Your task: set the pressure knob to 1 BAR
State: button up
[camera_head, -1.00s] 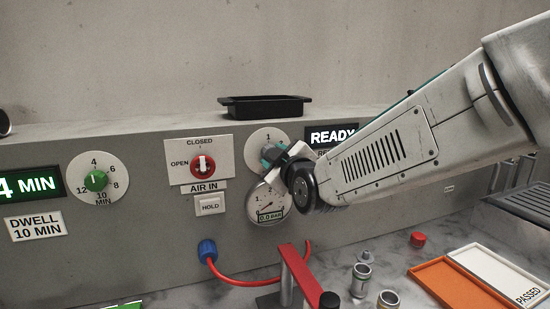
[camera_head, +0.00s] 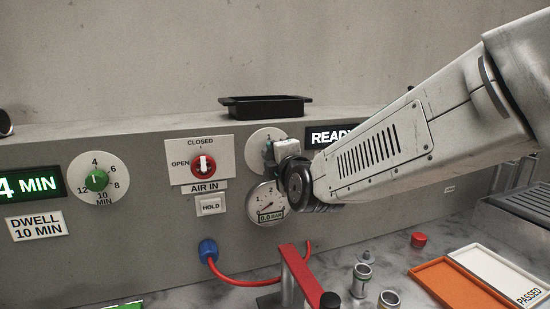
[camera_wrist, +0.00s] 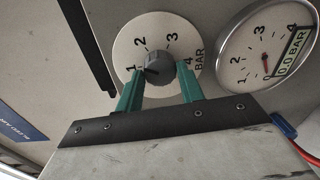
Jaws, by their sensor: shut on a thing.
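The pressure knob (camera_wrist: 160,67) is a dark grey knob on a round white dial (camera_wrist: 128,49) marked 1 to 4 BAR. A small pale mark on the knob appears to point left, near the 1. My gripper (camera_wrist: 160,74) has its green fingers on either side of the knob and is shut on it. In the head view my gripper (camera_head: 268,151) is at the dial (camera_head: 257,137) and hides the knob and most of the numbers. The pressure gauge (camera_head: 262,201) sits just below the dial and reads 0.0 BAR; it also shows in the wrist view (camera_wrist: 252,55).
Left of the dial is the red AIR IN valve (camera_head: 203,166) with a HOLD button (camera_head: 211,206). The green dwell knob (camera_head: 96,181) is farther left. A black tray (camera_head: 262,107) stands on the ledge above. A red-handled clamp (camera_head: 296,275) stands in front.

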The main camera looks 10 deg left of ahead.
jog(key=n, duration=0.4)
jog(key=shift+f+n, duration=0.1)
jog(key=shift+n, duration=0.3)
jog(key=shift+h, duration=0.3)
jog(key=o, duration=1)
jog(key=v, duration=0.7)
jog(key=shift+s+d, duration=0.15)
jog(key=shift+s, duration=0.25)
jog(key=shift+f, duration=0.15)
